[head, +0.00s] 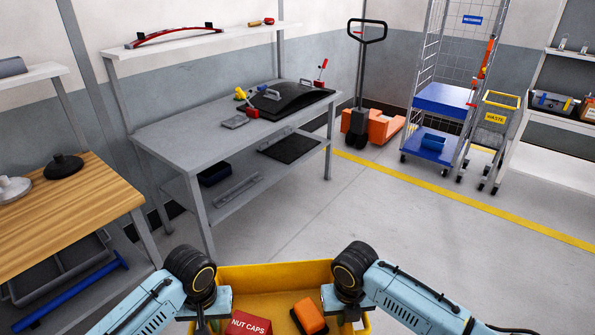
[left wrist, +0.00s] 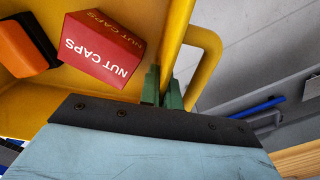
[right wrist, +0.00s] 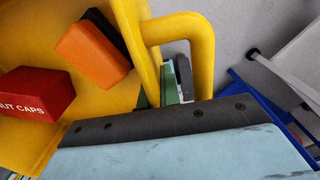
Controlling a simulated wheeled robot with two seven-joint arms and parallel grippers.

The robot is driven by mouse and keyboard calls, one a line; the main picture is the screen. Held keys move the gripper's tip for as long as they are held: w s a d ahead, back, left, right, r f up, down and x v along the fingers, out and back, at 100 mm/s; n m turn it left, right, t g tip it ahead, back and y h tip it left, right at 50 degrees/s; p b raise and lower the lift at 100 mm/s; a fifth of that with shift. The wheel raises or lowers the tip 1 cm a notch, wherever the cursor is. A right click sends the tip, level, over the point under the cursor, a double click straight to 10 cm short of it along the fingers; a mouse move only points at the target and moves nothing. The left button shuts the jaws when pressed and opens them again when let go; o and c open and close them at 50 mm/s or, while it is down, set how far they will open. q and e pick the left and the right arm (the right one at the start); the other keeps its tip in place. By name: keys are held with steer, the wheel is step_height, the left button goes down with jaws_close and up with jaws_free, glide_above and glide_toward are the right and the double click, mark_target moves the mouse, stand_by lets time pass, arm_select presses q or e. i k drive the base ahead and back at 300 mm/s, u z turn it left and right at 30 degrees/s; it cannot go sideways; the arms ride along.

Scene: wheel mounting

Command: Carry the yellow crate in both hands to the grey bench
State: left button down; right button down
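The yellow crate (head: 275,272) is at the bottom of the head view, between my two grippers and in front of the grey bench. Inside it are a red box marked NUT CAPS (head: 248,323) and an orange and black block (head: 309,317). My left gripper (left wrist: 162,88) has its green fingers on either side of the crate's left rim, beside the handle loop. My right gripper (right wrist: 157,93) is likewise closed at the crate's right rim, within its handle loop. The crate's underside is hidden. The grey bench (head: 185,132) stands ahead and left, with a lower shelf.
On the bench, a black curved panel (head: 290,101), clamps and a grey flat item (head: 235,122) fill the far half; the near left half is bare. A wooden-topped table (head: 80,205) stands left. An orange pallet truck (head: 372,125) and wire trolley (head: 440,100) stand beyond. Floor on the right is clear.

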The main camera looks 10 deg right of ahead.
mark_target(202, 140)
steer(key=z, duration=0.6)
steer(key=i, duration=1.75)
steer(key=u, duration=1)
steer(key=i, duration=0.45)
steer(key=u, duration=0.5)
